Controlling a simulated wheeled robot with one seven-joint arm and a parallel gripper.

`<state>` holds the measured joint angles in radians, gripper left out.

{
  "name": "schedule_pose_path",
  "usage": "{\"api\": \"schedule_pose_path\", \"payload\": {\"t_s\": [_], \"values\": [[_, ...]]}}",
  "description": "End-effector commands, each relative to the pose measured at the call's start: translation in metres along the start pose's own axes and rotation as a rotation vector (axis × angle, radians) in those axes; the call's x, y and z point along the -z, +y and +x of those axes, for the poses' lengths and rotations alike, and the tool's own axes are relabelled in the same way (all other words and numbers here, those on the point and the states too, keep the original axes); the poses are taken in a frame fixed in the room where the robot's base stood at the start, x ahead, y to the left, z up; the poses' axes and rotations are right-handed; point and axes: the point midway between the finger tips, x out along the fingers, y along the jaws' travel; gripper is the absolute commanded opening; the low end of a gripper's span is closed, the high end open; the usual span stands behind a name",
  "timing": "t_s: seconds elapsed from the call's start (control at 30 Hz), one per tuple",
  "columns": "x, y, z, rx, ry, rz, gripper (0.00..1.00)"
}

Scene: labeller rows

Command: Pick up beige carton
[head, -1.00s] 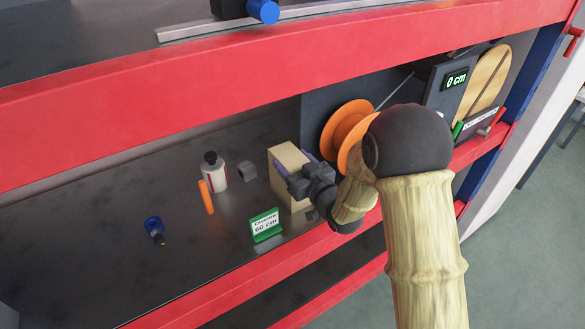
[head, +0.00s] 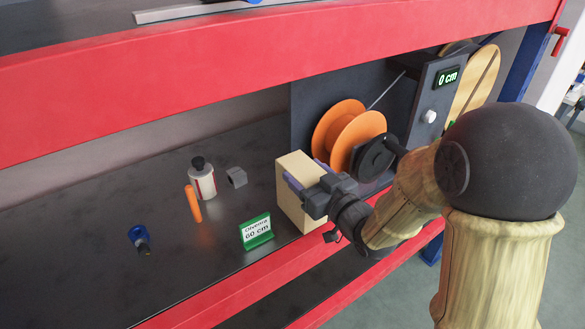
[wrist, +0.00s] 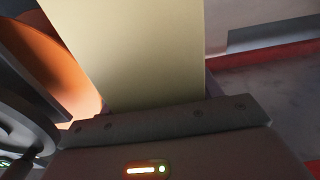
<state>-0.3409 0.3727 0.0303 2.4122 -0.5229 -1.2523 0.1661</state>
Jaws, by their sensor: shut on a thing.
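The beige carton (head: 293,172) is upright at the right part of the dark shelf, beside the spool machine. My gripper (head: 308,182) comes from the right and is shut on the carton, with its purple fingers at the carton's upper part. In the wrist view the carton (wrist: 150,50) fills the middle, right in front of the gripper's palm. The carton's lower end is near the shelf surface; I cannot tell whether it touches.
An orange spool (head: 345,130) on the dark machine stands just right of the carton. A green-framed sign (head: 256,231), white bottle (head: 202,178), orange stick (head: 193,204), grey block (head: 237,177) and blue item (head: 139,238) stand to the left. Red beams (head: 200,85) run above and in front.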

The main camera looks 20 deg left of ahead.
Motion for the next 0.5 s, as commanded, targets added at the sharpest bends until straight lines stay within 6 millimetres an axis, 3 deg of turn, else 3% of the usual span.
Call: {"api": "schedule_pose_path", "payload": {"t_s": [0.17,0.33,0.5], "values": [[-0.001,0.001,-0.045,-0.005,0.008,-0.004,0.00],[-0.003,0.001,-0.067,-0.004,0.010,-0.006,0.00],[-0.002,0.001,-0.076,0.002,0.013,-0.005,0.00]]}}
